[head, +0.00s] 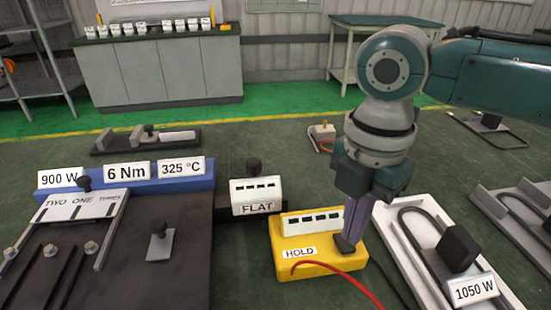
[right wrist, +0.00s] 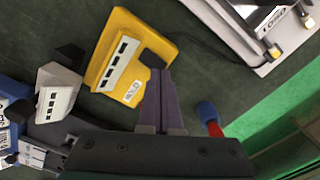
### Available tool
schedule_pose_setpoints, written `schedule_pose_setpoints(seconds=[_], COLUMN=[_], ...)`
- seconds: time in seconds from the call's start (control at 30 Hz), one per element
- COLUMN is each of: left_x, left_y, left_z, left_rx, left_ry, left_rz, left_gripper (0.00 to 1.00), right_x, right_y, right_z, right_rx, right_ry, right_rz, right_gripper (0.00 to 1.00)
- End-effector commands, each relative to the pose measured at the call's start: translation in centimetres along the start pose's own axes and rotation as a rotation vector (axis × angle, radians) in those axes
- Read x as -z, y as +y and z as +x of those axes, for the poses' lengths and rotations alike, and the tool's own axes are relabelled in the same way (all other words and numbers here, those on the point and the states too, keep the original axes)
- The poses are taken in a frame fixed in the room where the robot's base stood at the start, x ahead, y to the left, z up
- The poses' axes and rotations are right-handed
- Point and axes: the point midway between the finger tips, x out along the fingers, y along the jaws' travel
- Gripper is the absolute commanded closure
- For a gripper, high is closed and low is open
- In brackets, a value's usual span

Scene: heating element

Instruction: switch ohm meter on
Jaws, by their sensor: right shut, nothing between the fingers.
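The yellow meter (head: 292,262) lies on the green bench top right of centre, with a white display panel showing dashes and a label reading HOLD. It also shows in the right wrist view (right wrist: 160,42). A dark switch or knob (head: 345,245) sits at its right end, partly hidden by the fingers. My right gripper (head: 352,238) is shut and empty, pointing down at that dark part. In the right wrist view its purple fingertips (right wrist: 160,74) are right at the meter's edge; I cannot tell whether they touch. My left gripper is not in view.
A white meter labelled FLAT (head: 256,190) stands left of the yellow one. A blue block with value cards (head: 140,185) and a dark fixture lie further left. A white tray with a bent heating element (head: 405,240) is close on the right. A red cable (head: 345,277) runs in front.

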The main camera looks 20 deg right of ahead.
Motion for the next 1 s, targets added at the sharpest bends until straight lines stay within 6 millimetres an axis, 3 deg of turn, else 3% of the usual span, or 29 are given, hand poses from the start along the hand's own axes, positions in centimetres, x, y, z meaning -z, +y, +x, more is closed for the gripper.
schedule_pose_setpoints(seconds=[1.0], left_x=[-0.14], left_y=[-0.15], left_z=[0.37], left_rx=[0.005], left_ry=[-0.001], left_rz=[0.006], left_gripper=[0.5], right_x=[0.01], right_y=[-0.01], right_z=[0.59], right_rx=[0.0], right_ry=[0.0], right_rz=[0.0], right_gripper=[1.0])
